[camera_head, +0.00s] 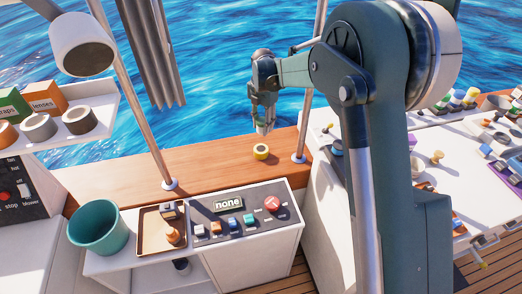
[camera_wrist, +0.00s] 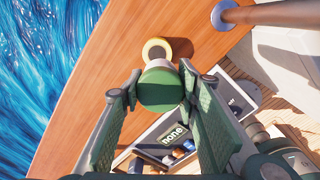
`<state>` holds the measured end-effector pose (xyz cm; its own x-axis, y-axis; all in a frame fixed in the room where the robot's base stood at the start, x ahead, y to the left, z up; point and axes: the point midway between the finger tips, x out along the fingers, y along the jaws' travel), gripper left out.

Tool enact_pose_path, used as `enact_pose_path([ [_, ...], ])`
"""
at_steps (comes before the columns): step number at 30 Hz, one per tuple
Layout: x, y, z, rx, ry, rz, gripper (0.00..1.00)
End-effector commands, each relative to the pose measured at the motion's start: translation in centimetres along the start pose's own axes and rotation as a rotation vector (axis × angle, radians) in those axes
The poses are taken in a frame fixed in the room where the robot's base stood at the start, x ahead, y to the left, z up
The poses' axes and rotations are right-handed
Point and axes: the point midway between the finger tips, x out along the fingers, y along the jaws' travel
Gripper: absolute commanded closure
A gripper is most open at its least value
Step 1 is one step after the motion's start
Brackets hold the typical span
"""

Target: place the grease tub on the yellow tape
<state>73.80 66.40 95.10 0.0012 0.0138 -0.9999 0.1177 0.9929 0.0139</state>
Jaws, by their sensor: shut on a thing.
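The grease tub (camera_wrist: 161,88) has a round green lid and sits between the fingers in the wrist view. My gripper (camera_head: 264,122) is shut on it and points down above the wooden ledge. In the head view the fingers hide most of the tub. The yellow tape (camera_head: 261,152) is a roll lying flat on the ledge, below the gripper and slightly left of it, with a visible gap. In the wrist view the tape (camera_wrist: 155,43) shows just beyond the tub, and the tub covers part of it.
A metal post (camera_head: 300,145) stands on the ledge right of the tape. A control panel (camera_head: 243,215) with coloured buttons, a brown tray (camera_head: 149,246) and a teal bucket (camera_head: 97,230) are in front. The ledge (camera_head: 205,160) left of the tape is clear. Water lies beyond.

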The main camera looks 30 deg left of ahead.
Motion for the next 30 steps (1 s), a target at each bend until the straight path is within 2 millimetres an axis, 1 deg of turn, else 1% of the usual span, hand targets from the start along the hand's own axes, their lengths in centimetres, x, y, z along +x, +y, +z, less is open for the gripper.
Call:
enact_pose_path([
  [1, 0.6, 0.3, 0.1, -0.03, 0.0, 0.0, 0.82],
  [3, 1.1, 0.6, 0.2, -0.068, 0.001, 0.0, 0.82],
  [6, 1.6, 0.8, 0.2, -0.102, 0.001, 0.001, 0.82],
  [18, 1.8, 0.9, 0.2, -0.118, 0.001, 0.0, 0.82],
  [22, 2.2, 0.9, 0.2, -0.117, 0.001, 0.0, 0.82],
  [26, 3.5, 0.9, 0.3, -0.117, 0.001, 0.0, 0.82],
  [30, 5.5, 0.8, 0.3, -0.117, 0.001, 0.0, 0.82],
])
